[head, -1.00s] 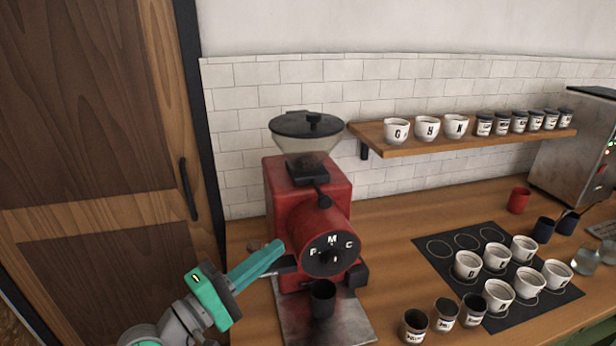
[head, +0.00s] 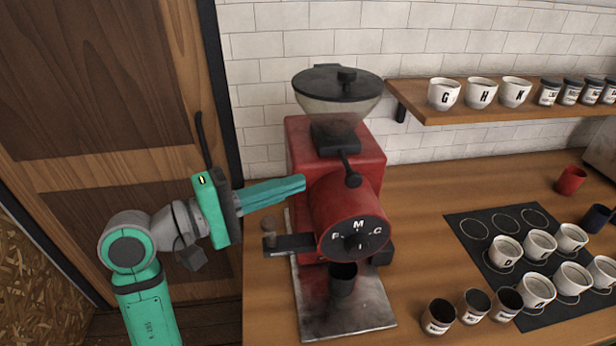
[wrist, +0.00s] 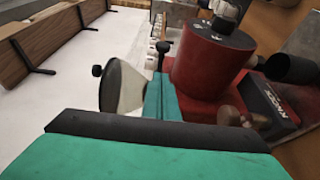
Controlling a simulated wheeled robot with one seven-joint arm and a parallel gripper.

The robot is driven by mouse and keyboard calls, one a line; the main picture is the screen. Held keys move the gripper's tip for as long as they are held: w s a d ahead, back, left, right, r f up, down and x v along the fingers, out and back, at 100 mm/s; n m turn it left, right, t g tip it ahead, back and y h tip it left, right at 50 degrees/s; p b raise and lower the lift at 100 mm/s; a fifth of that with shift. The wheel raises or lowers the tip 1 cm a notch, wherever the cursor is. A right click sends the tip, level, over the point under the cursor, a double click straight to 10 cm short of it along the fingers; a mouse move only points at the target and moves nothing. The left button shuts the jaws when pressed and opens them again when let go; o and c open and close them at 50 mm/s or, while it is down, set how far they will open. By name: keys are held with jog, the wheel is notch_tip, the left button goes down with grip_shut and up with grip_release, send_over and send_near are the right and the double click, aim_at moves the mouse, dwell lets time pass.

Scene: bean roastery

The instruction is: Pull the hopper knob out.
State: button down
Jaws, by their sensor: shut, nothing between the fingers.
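The red grinder (head: 337,195) stands on the counter with a clear hopper (head: 338,110) under a black lid. The hopper knob (head: 353,180) is a black ball on a short black rod below the hopper, above the lettered dial; it also shows in the wrist view (wrist: 163,47). My gripper (head: 303,183) is shut and empty. Its teal fingers point right, with the tips at the grinder's left side, left of the knob. In the wrist view the fingertips (wrist: 160,82) show between the hopper (wrist: 121,88) and the red body; I see no grip on the knob.
A black side box (head: 290,243) with a small knob sticks out left, below my fingers. A dark cup (head: 343,277) stands under the dial. A shelf (head: 450,105) with cups is at right. Cups on a black mat (head: 470,228) fill the right counter.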

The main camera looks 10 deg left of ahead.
aim_at(352, 178)
jog(key=x, duration=0.9)
jog(key=shift+d, duration=0.1)
